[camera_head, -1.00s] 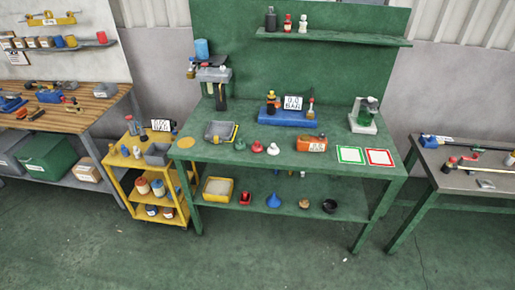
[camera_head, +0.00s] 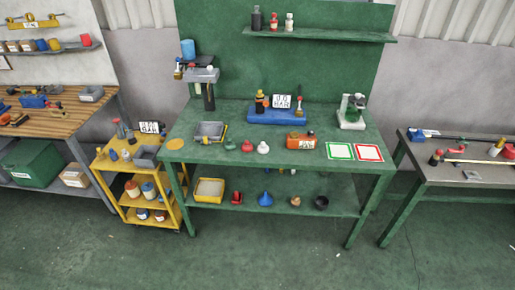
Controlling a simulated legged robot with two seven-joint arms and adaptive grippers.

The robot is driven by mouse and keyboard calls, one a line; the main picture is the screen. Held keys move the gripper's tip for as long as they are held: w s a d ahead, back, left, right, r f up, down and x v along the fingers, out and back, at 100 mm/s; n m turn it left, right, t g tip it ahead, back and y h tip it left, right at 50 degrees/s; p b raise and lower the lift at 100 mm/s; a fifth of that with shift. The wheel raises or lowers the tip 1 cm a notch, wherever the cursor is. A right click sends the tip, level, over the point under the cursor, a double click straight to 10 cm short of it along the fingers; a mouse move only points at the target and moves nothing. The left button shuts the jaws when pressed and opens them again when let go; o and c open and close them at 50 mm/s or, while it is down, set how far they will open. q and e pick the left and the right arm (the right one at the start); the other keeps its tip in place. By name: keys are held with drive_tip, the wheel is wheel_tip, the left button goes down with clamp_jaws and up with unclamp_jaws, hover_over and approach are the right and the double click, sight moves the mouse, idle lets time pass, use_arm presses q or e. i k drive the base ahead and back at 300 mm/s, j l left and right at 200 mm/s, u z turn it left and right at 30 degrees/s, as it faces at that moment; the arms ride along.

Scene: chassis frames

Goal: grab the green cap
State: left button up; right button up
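In the head view, a small green cap-like piece (camera_head: 230,144) stands on the green workbench (camera_head: 200,157), left of a red one (camera_head: 247,146) and a white one (camera_head: 263,147). The three sit in a row near the front middle of the bench top. The green piece is close in colour to the bench and its details are too small to tell. Neither of my grippers shows in the view.
A blue device (camera_head: 278,117) stands behind. A yellow cart (camera_head: 133,190) is at the left, a grey table (camera_head: 470,173) at the right. The floor in front is clear.

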sight(230, 145)
drive_tip(key=i+l, duration=0.15)
drive_tip(key=i, duration=0.35)
drive_tip(key=i+l+u, duration=0.1)
drive_tip(key=i, duration=0.35)
